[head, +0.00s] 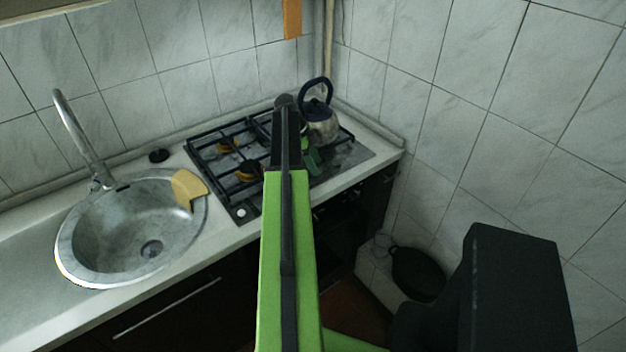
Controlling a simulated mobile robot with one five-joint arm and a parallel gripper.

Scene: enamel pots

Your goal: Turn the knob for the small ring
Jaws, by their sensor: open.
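The gas hob (228,192) is set in the counter, with black grates and several burners. One small pale knob (241,212) shows at its front left corner. Any other knobs are hidden behind my arm, and I cannot tell which knob belongs to the small ring. My arm reaches from the bottom middle up over the hob. My gripper (311,161) shows only in part, as a green and dark piece right of the arm, over the hob and in front of the kettle. It is open; its fingertips are not clear, and I see nothing held.
A metal kettle (322,126) with a dark handle stands at the hob's back right, close to the gripper. A round sink (110,235) with a tap (78,135) and a yellow cloth (186,187) lies left. Tiled walls close off the back and right. A black pan (417,272) sits low at right.

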